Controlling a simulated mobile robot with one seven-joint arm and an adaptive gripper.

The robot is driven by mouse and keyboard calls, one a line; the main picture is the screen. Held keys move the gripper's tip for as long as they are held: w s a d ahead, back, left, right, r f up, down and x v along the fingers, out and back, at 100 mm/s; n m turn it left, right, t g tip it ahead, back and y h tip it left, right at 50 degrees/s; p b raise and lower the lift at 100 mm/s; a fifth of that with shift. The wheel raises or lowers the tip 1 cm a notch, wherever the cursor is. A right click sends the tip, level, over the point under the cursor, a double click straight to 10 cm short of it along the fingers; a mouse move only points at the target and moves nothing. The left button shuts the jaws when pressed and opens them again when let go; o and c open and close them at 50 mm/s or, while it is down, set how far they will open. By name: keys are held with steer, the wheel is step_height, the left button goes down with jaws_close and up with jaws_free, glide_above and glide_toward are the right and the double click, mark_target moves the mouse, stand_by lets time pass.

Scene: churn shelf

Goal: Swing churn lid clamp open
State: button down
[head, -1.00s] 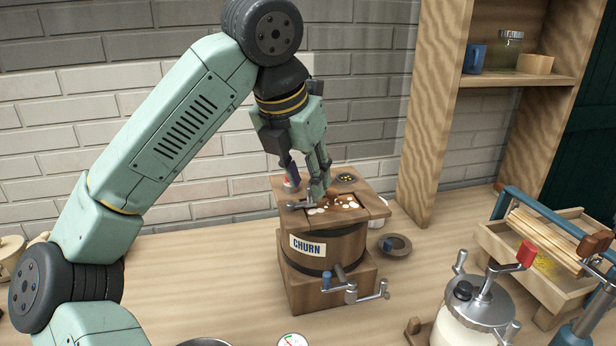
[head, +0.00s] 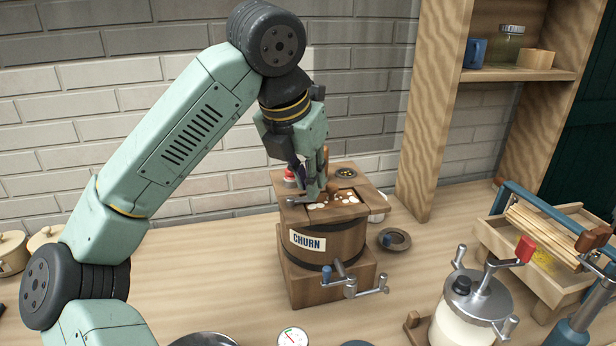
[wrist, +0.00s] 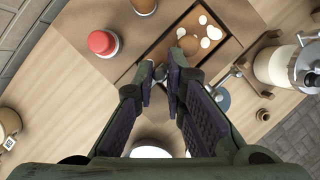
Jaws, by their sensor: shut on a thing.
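The wooden churn (head: 347,243) stands on the counter with a "CHURN" label on its front. A grey metal clamp (head: 297,201) lies at the front left of its top. My gripper (head: 312,192) points down over the top, with its fingers at this clamp. In the wrist view my gripper (wrist: 160,75) is closed to a small gap on a small metal part, mostly hidden by the fingertips. A recess with white pieces (wrist: 207,32) lies just beyond them. A red knob (wrist: 103,42) sits to their left.
A crank (head: 352,285) sticks out from the churn's front. A small dark dish (head: 394,239) lies to its right. A white jar with a metal crank lid (head: 470,305) stands at front right, before a wooden tray (head: 535,265).

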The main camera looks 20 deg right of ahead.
steer(key=shift+m, duration=0.3)
steer(key=m, duration=0.1)
steer(key=m+g, duration=0.1)
steer(key=s+m+h, duration=0.1)
steer(key=m, duration=0.1)
steer(key=shift+a+g, duration=0.25)
steer(key=shift+g, duration=0.05)
steer(key=m, duration=0.1)
steer(key=m+g, duration=0.1)
steer(key=m, duration=0.1)
steer(key=s+m, duration=0.1)
steer(key=shift+a+m+g, duration=0.35)
steer(key=shift+m+g, duration=0.05)
steer(key=m, duration=0.2)
steer(key=a+m+g, duration=0.1)
steer(key=m, duration=0.1)
steer(key=shift+s+g, duration=0.2)
steer(key=shift+g, duration=0.1)
steer(key=shift+a+m+g+y, duration=0.25)
steer(key=shift+a+m+g, duration=0.05)
steer(key=shift+m, duration=0.8)
steer(key=shift+a+m+g+y, duration=0.25)
steer(key=shift+m+g, duration=0.05)
steer(key=shift+m, duration=0.8)
steer(key=c, duration=1.7)
jaws_free()
steer(key=shift+o, duration=0.2)
